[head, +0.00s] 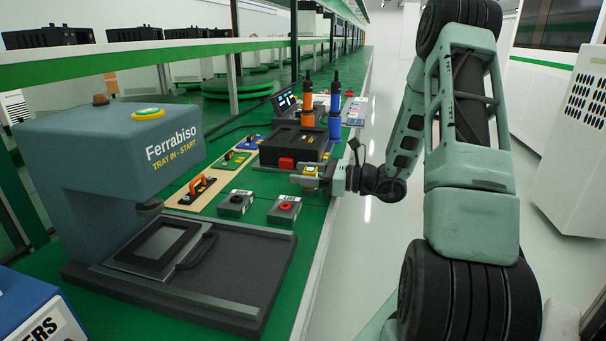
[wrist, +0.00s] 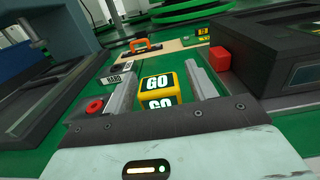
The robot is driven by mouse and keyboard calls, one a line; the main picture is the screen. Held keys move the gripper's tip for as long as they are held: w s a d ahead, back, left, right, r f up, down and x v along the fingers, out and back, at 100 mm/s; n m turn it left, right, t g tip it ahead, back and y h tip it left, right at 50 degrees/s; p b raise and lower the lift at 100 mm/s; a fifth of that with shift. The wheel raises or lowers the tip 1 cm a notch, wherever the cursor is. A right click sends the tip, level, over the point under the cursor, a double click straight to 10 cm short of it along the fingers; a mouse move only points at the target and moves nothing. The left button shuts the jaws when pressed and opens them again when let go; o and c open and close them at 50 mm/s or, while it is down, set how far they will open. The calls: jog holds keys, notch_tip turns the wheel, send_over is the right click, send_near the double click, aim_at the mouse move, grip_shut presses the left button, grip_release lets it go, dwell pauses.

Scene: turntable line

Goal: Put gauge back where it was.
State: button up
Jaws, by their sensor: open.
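A yellow block marked GO (wrist: 160,86), which looks like the gauge, stands on the green bench top in the wrist view. It also shows as a small yellow patch in the head view (head: 310,169). My gripper (wrist: 158,77) is open, with one finger on each side of the block and a gap visible on both sides. In the head view my gripper (head: 312,179) is low over the bench's right edge. A tan board (head: 212,190) with an orange-handled tool (head: 197,188) lies to the left. I cannot tell which spot was the gauge's own.
Two grey blocks (head: 236,203) (head: 285,209) stand left of my gripper, one with a red ring. The Ferrabiso press (head: 110,150) fills the left.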

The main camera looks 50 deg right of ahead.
jog(key=p+v, duration=0.1)
jog(key=v, duration=1)
jog(key=shift+s+d, duration=0.2)
jog(key=shift+s, duration=0.05)
